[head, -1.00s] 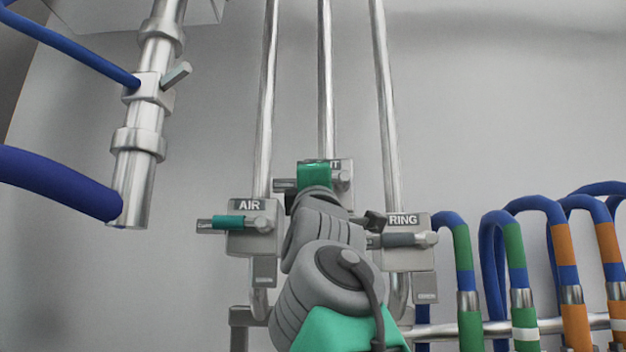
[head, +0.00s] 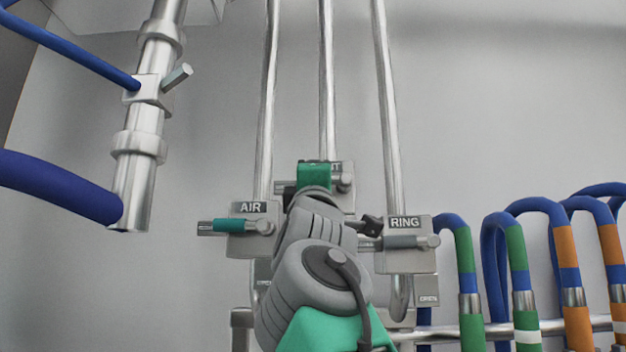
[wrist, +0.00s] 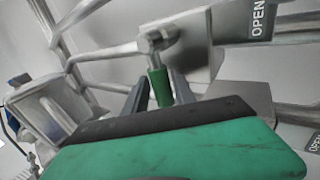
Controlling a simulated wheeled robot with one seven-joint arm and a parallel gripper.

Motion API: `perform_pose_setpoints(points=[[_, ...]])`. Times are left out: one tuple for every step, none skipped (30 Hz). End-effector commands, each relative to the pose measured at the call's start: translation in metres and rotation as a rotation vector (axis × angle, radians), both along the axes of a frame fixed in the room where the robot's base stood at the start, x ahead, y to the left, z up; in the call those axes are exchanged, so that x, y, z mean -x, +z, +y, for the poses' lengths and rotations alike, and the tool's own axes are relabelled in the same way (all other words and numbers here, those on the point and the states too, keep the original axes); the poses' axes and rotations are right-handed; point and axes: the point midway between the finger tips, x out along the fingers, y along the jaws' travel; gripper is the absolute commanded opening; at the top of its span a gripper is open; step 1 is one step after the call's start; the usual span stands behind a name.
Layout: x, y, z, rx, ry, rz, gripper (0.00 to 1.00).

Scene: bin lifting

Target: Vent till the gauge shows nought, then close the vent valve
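The vent valve's plate (head: 348,168) is in the middle of the head view, its label mostly hidden behind my arm; only a final T shows. My gripper's green body (head: 314,177) is in front of it. In the wrist view, a green valve handle (wrist: 160,88) hangs from a metal stem between the two dark fingers of my gripper (wrist: 161,76). A finger stands on either side, with what look like narrow gaps, so the gripper seems open around the handle. No readable gauge face shows in either view.
The AIR valve (head: 251,226), with a teal handle, is left of my arm; the RING valve (head: 404,243), with a grey handle, is right. Vertical pipes (head: 384,100) rise behind. Blue hoses with coloured bands (head: 514,250) hang at right. A thick pipe (head: 146,130) stands upper left.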

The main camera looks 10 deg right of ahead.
Motion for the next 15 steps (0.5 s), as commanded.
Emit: perform_pose_setpoints(points=[[0.0,-0.001,0.0,0.0,0.0,0.001,0.31],[0.001,-0.002,0.0,0.0,0.0,0.001,0.31],[0.003,-0.004,0.001,0.0,0.001,0.001,0.31],[0.006,-0.007,0.001,-0.001,0.002,0.0,0.31],[0.01,-0.01,0.002,-0.001,0.002,-0.001,0.31],[0.016,-0.015,0.003,0.0,0.003,-0.001,0.31],[0.022,-0.019,0.004,-0.001,0.003,-0.002,0.31],[0.027,-0.023,0.005,-0.001,0.003,-0.002,0.31],[0.034,-0.028,0.007,-0.002,0.006,-0.002,0.31],[0.04,-0.031,0.007,-0.001,0.005,-0.002,0.31],[0.044,-0.035,0.008,-0.001,0.005,-0.002,0.31],[0.05,-0.037,0.009,-0.002,0.005,-0.002,0.31],[0.053,-0.04,0.011,-0.001,0.004,-0.001,0.31],[0.057,-0.042,0.011,0.0,0.005,-0.001,0.31],[0.06,-0.043,0.011,0.0,0.003,-0.001,0.31]])
